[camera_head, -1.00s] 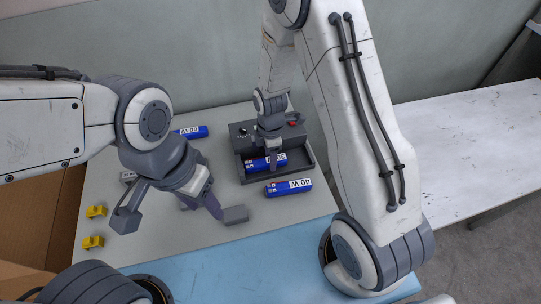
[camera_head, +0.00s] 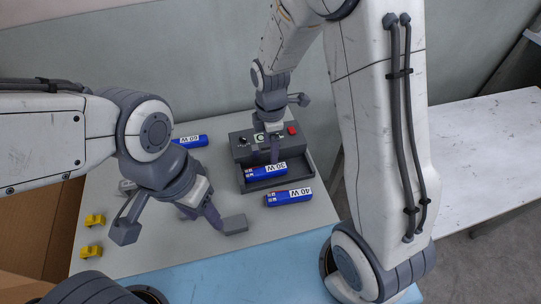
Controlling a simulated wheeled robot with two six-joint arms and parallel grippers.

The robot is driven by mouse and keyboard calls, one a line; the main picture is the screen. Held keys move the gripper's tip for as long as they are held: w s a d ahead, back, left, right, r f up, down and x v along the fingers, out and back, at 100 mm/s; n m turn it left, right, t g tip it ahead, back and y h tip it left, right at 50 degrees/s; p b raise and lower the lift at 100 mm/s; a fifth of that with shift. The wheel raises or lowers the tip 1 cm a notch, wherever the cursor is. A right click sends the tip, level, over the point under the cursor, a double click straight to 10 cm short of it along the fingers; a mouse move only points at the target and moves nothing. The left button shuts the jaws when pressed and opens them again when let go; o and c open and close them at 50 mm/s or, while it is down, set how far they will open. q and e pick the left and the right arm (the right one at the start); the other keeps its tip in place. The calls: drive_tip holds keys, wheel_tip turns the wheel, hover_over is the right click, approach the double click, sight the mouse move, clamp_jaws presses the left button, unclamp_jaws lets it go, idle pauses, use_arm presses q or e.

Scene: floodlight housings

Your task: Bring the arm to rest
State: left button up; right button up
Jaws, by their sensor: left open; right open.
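My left gripper (camera_head: 211,217) is open and empty, low over the grey work surface at the front middle. My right gripper (camera_head: 267,152) is open above a dark grey box-like device, with a finger in front of its panel. A blue cylinder marked 30 W (camera_head: 267,171) lies in the open tray of that device, just below the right fingers. Part of the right gripper is hidden against the dark device, and I cannot tell a gap between finger and cylinder.
The dark device (camera_head: 307,160) has a red button (camera_head: 292,130). A 40 W blue cylinder (camera_head: 289,197) lies in front, and a 60 W one (camera_head: 190,141) lies behind my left arm. Yellow pieces (camera_head: 93,220) sit at the left. A white table (camera_head: 480,150) at right is clear.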

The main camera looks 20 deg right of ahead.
drive_tip(key=s+a+r+m, duration=0.2)
drive_tip(key=s+r+m, duration=0.1)
drive_tip(key=s, duration=0.4)
drive_tip(key=s+a+r+m, duration=0.3)
drive_tip(key=s+r+m, duration=0.1)
drive_tip(key=s, duration=0.3)
drive_tip(key=s+a+r+m+y, duration=0.1)
drive_tip(key=s+a+r+m, duration=0.2)
drive_tip(key=s+r, duration=0.2)
drive_tip(key=shift+s+m, duration=0.4)
drive_tip(key=shift+s, duration=0.5)
drive_tip(key=shift+r, duration=0.1)
